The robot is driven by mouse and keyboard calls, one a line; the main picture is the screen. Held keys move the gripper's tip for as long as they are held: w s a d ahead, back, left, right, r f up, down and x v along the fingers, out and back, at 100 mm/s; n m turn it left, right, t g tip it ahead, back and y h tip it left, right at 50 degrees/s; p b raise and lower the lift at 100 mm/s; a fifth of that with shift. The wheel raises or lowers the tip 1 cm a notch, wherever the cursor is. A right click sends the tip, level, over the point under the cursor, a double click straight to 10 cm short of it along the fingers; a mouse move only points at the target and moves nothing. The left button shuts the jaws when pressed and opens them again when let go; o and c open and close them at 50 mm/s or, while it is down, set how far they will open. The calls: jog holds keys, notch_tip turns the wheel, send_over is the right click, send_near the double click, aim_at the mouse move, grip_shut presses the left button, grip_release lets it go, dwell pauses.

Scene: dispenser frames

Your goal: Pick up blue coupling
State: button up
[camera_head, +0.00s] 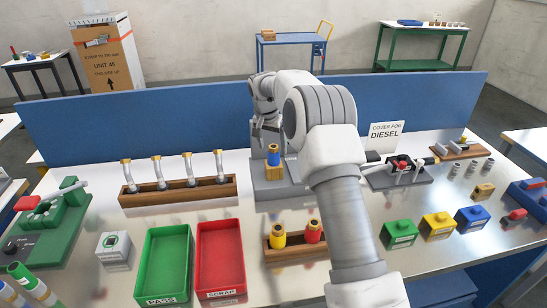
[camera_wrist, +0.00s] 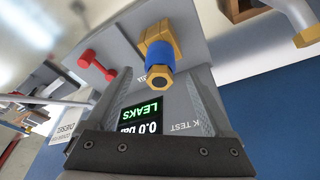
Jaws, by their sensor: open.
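The blue coupling (camera_head: 273,155) has a blue band and a brass hex end. It stands upright on a brass fitting (camera_head: 274,171) on the grey test stand (camera_head: 272,190) at the middle of the bench. In the wrist view the coupling (camera_wrist: 161,66) shows beyond my fingertips, with its hex end toward the camera. My gripper (camera_head: 264,128) is above the coupling in the head view. In the wrist view its fingers (camera_wrist: 156,76) are spread and empty. The stand's screen (camera_wrist: 141,115), reading LEAKS, shows between them.
A wooden rack (camera_head: 180,191) of fittings stands left of the test stand. A wooden holder (camera_head: 295,240) with yellow and red couplings is in front. Green (camera_head: 141,268) and red (camera_head: 197,262) trays lie front left. A blue partition (camera_head: 130,130) runs behind the bench.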

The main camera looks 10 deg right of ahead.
aim_at(273, 159)
jog(key=x, duration=0.4)
jog(key=shift+f+p, duration=0.15)
jog(key=shift+p, duration=0.15)
grip_shut()
